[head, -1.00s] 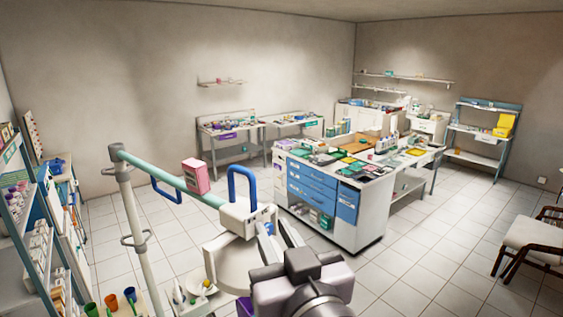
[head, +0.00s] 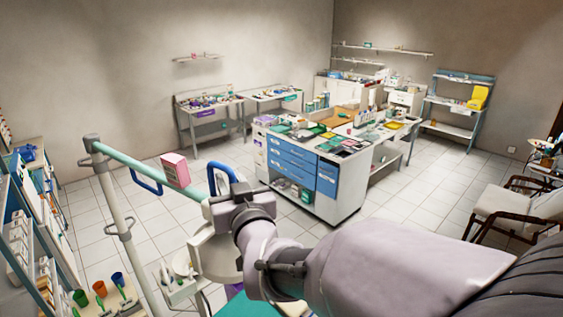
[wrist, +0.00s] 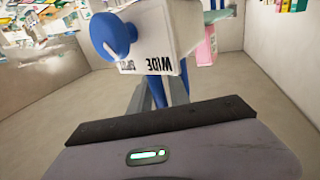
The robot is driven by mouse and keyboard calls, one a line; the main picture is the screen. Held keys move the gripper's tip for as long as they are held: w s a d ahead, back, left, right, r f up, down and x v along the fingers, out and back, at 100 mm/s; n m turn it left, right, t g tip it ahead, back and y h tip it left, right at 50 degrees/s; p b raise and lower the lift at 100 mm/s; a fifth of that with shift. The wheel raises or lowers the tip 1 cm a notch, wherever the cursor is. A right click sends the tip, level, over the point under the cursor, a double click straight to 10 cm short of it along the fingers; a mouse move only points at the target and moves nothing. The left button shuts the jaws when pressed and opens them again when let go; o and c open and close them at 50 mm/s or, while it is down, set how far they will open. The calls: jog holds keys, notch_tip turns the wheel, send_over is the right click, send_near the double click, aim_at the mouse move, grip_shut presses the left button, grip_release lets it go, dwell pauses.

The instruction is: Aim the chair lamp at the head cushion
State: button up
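The chair lamp hangs from a teal arm (head: 145,172) on a white pole; my arm hides much of its head in the head view. Its blue handle (head: 222,177) shows just behind my gripper (head: 238,195). In the wrist view the lamp's white housing (wrist: 165,40) appears upside down, with WIDE and SPOT lettering and a blue knob (wrist: 113,35). Blue handle bars (wrist: 158,92) pass between and beside my grey fingers (wrist: 155,95). Whether the fingers grip the bar is unclear. A teal surface (head: 235,303) shows low, partly behind my arm; I cannot make out the head cushion.
A pink box (head: 175,170) sits on the lamp arm. A white shelf unit and a tray with coloured cups (head: 100,289) stand at left. A blue-drawered cabinet (head: 295,175) stands beyond. Open tiled floor lies behind the lamp; a chair (head: 505,205) is at right.

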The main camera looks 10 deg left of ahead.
grip_shut()
dwell(1.4)
